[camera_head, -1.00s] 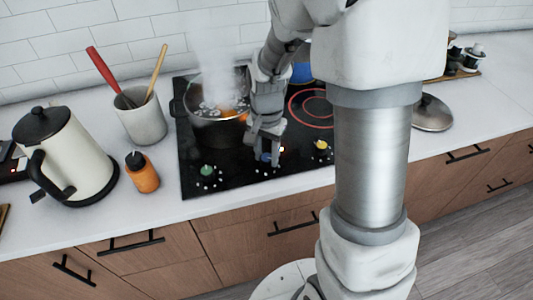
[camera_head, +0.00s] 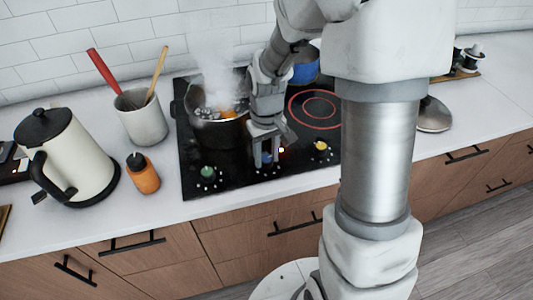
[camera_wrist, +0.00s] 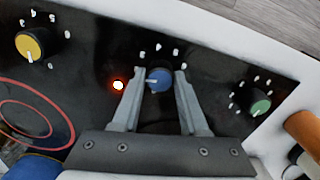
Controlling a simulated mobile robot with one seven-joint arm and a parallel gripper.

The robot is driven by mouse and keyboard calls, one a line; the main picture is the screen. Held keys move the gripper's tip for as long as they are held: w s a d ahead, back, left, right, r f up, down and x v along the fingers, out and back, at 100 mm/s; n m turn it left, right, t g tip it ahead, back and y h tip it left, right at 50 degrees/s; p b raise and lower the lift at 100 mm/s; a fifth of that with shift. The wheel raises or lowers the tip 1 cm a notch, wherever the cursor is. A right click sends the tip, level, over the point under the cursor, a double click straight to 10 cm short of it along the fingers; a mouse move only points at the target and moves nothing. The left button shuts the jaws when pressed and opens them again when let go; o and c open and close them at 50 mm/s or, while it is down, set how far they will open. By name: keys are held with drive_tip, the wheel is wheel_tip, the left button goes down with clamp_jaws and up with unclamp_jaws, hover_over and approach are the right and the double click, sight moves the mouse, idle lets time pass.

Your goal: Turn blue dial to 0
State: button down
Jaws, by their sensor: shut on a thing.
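The blue dial (camera_wrist: 159,79) is on the front part of the black cooktop, between the yellow dial (camera_wrist: 30,45) and the green dial (camera_wrist: 259,106). Its white mark points to the left in the wrist view. My gripper (camera_wrist: 159,74) reaches down with one finger on each side of the blue dial and is shut on it. In the head view, my gripper (camera_head: 266,162) stands over the front middle of the cooktop, and its fingers hide most of the blue dial. White numbers ring the dial, some hidden by the fingers.
A steaming pot (camera_head: 216,108) stands on the cooktop just left of my gripper. A burner ring (camera_head: 316,105) glows red on the right. A red light (camera_wrist: 118,85) shows beside the blue dial. A kettle (camera_head: 75,160) and an orange bottle (camera_head: 143,175) stand left.

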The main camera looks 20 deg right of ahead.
drive_tip(key=n+p, duration=0.1)
drive_tip(key=n, duration=0.3)
drive_tip(key=shift+r+n, duration=0.15)
drive_tip(key=shift+n, duration=0.15)
drive_tip(key=n+p, duration=0.1)
drive_tip(key=n, duration=0.2)
drive_tip(key=shift+n+p, duration=0.35)
drive_tip(key=shift+n, duration=0.05)
drive_tip(key=n+p, duration=0.2)
drive_tip(key=n, duration=0.2)
drive_tip(key=shift+n+p, duration=1.1)
drive_tip(key=shift+n, duration=0.5)
drive_tip(key=shift+c, duration=2.2)
unclamp_jaws()
